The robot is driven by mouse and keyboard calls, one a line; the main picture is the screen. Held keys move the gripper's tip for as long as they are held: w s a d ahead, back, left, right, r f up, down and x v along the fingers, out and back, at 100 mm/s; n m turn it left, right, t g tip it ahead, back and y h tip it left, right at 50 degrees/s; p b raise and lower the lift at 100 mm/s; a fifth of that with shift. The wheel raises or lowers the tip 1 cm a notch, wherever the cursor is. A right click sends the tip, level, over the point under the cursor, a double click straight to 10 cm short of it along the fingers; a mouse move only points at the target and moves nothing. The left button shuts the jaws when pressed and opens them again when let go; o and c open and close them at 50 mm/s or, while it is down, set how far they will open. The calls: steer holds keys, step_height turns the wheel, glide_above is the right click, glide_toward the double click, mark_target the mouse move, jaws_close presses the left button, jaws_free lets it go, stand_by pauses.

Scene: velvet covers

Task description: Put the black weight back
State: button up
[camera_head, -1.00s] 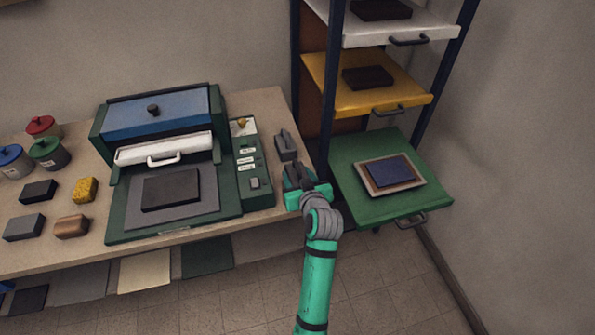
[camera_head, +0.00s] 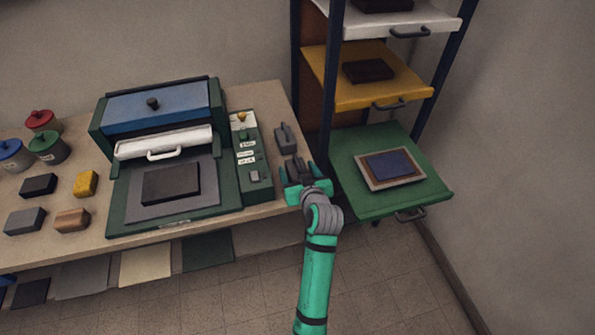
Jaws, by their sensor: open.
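A flat black block (camera_head: 171,184) lies on the grey plate (camera_head: 133,199) in the open front of the green press. Similar dark blocks lie on the yellow shelf (camera_head: 369,70) and on the white shelf (camera_head: 382,4). A smaller black block (camera_head: 38,185) lies on the table at the left. I cannot tell from looks alone which one is the black weight. My gripper (camera_head: 298,171) is open at the table's right edge, just in front of a dark grey handled piece (camera_head: 286,139). Nothing shows clearly between its fingers.
The green pull-out shelf (camera_head: 424,200) holds a dark blue sheet on a framed board (camera_head: 390,167). The press (camera_head: 112,222) has a control strip (camera_head: 257,190) on its right. Lidded pots (camera_head: 48,147) and small blocks stand at the left. A rack post rises behind my gripper.

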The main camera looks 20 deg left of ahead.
steer(key=v, duration=1.2)
steer(key=s+d+f+m+t+h, duration=0.1)
steer(key=s+d+f+m+h, duration=0.2)
steer(key=s+d+f, duration=0.4)
steer(key=s+d+f+m+t+h, duration=0.1)
steer(key=s+d+f+m+h, duration=0.3)
steer(key=s, duration=0.6)
steer(key=s+d+r+t, duration=0.1)
steer(key=s+r, duration=0.1)
steer(key=s, duration=0.7)
steer(key=s+d+r+t, duration=0.1)
steer(key=s, duration=0.9)
steer(key=shift+d+r+h, duration=0.2)
steer(key=shift+r+h, duration=0.1)
steer(key=shift+r, duration=0.1)
